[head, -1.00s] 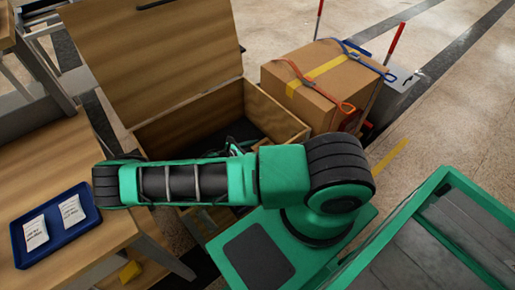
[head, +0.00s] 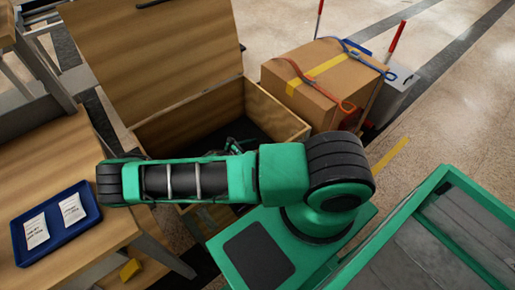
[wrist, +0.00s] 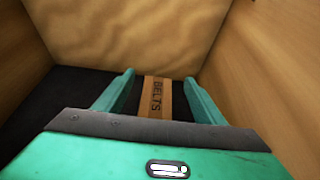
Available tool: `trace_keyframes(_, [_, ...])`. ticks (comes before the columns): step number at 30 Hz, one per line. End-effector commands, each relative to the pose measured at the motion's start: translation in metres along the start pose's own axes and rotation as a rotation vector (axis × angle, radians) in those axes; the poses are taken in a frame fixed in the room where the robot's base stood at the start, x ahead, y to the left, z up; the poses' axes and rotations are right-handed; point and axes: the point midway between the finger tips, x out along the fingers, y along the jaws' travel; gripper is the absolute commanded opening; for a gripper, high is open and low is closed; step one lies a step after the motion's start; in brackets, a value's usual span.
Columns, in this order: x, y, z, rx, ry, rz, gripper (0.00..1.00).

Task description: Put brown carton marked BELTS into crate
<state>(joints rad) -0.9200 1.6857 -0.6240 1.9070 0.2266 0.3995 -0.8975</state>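The brown carton marked BELTS (wrist: 156,97) lies on the dark floor of the crate in the wrist view, close to a wooden wall. My gripper (wrist: 160,76) is open, with one finger on each side of the carton and a visible gap on both sides. The crate (head: 276,112) is a wooden box with its lid raised, at the centre of the head view. My arm crosses in front of it and hides its near part. The carton cannot be made out in the head view.
A large taped cardboard box (head: 322,82) with straps stands right of the crate. A wooden table (head: 62,157) at left bears a blue tray (head: 88,212) with two white packets. The raised lid (head: 150,50) stands behind the crate. Open floor lies at the upper right.

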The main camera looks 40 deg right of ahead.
Motion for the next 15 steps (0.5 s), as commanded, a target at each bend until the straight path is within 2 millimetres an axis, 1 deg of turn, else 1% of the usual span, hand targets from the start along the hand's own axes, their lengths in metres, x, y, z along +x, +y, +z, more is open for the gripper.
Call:
trace_keyframes(7, [-0.001, 0.0, 0.002, 0.0, 0.0, 0.0, 0.64])
trace_keyframes(11, [-0.005, 0.0, 0.012, 0.002, 0.0, 0.0, 0.64])
trace_keyframes(15, [-0.03, 0.001, 0.011, 0.0, 0.003, 0.002, 0.64])
